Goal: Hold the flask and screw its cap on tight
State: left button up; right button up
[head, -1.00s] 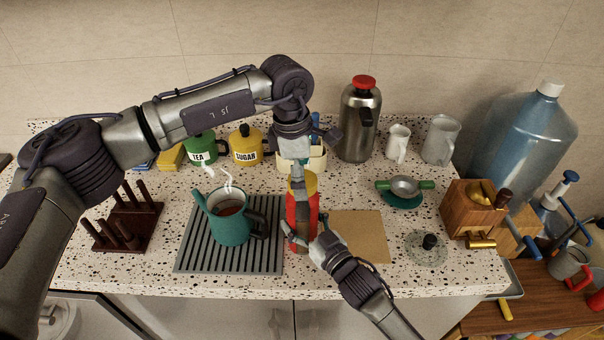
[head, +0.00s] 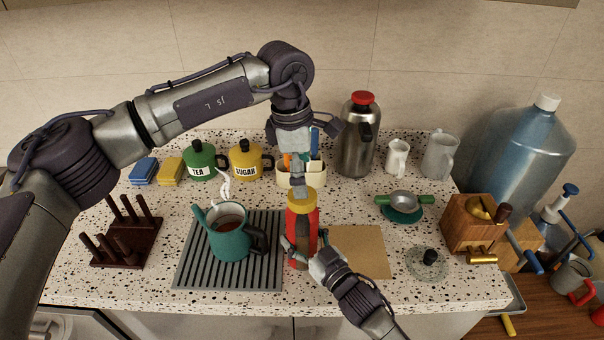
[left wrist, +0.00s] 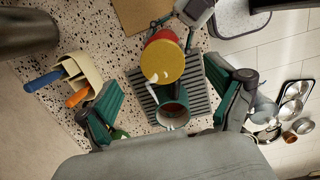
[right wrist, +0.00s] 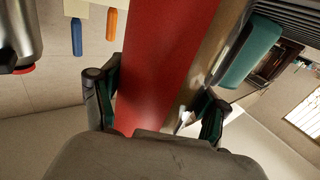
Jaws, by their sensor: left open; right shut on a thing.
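The flask (head: 296,228) is red with a dark strip and stands upright on the speckled counter, right of the ribbed mat. Its yellow cap (head: 302,199) sits on top; I cannot tell how tight it is. My right gripper (head: 304,246) is shut around the flask's lower body. The right wrist view shows the red flask wall (right wrist: 160,65) between its fingers. My left gripper (head: 298,165) points down above the cap, fingers spread and empty. In the left wrist view the cap (left wrist: 162,62) lies beyond and between the open fingers, apart from them.
A steaming green pot (head: 231,240) stands on the ribbed mat (head: 190,270) left of the flask. A utensil holder (head: 312,173) and a steel jug (head: 356,140) stand behind. A brown board (head: 362,252) lies right of the flask. A knob lid (head: 428,262) is farther right.

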jog(key=o, duration=1.8)
jog(key=v, duration=1.2)
pick_arm(q)
jog(key=shift+f, duration=0.1)
pick_arm(e)
jog(key=shift+s, duration=0.1)
